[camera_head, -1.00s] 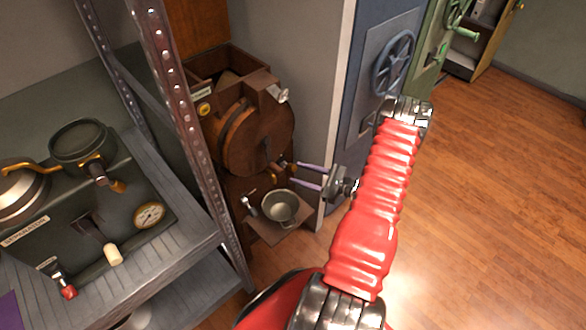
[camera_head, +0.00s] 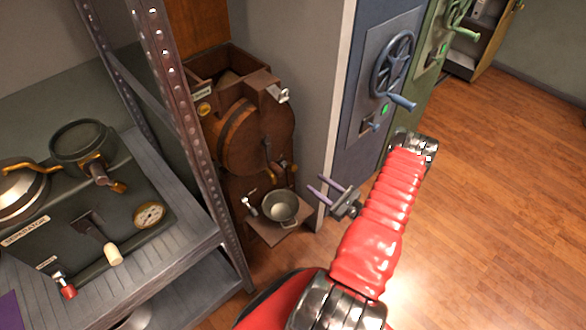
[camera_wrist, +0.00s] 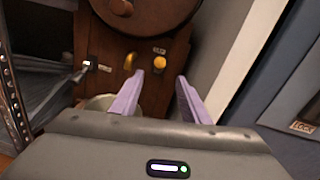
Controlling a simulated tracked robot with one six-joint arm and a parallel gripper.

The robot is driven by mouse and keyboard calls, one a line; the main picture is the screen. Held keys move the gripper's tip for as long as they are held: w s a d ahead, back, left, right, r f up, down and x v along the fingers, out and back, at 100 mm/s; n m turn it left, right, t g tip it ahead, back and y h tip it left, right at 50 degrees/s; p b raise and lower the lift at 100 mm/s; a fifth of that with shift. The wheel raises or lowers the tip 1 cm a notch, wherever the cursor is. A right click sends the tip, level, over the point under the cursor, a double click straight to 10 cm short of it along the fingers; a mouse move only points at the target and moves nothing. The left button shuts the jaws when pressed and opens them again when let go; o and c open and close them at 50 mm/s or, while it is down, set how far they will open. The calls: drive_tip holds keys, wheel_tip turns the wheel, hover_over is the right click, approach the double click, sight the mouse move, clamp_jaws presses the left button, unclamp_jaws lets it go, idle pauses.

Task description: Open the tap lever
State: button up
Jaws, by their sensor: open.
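A brown wooden machine with a round drum (camera_head: 255,137) stands behind the shelf. Small brass tap parts (camera_head: 276,168) sit below the drum. The wrist view shows a brass spout (camera_wrist: 129,62) and, to its right, an orange-yellow knob (camera_wrist: 160,62) under a small label. I cannot tell which part is the tap lever, or its position. My gripper (camera_head: 315,183) is open and empty, with two purple fingers pointing at the machine. It is to the right of the tap parts and apart from them. In the wrist view the spout and knob show beyond the fingers.
A metal pan (camera_head: 280,207) stands on the machine's low ledge (camera_head: 272,236), near a small metal lever (camera_head: 250,204). A metal shelf post (camera_head: 190,130) is at left. A grey wall and blue cabinet with handwheel (camera_head: 392,65) are at right. Open floor (camera_head: 490,200) lies further right.

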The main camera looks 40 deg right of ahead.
sight(295, 169)
drive_tip(key=w, duration=0.4)
drive_tip(key=w+a, duration=0.1)
drive_tip(key=w, duration=0.8)
drive_tip(key=shift+a, duration=0.2)
drive_tip(key=shift+c, duration=0.2)
clamp_jaws()
drive_tip(key=shift+a, duration=0.1)
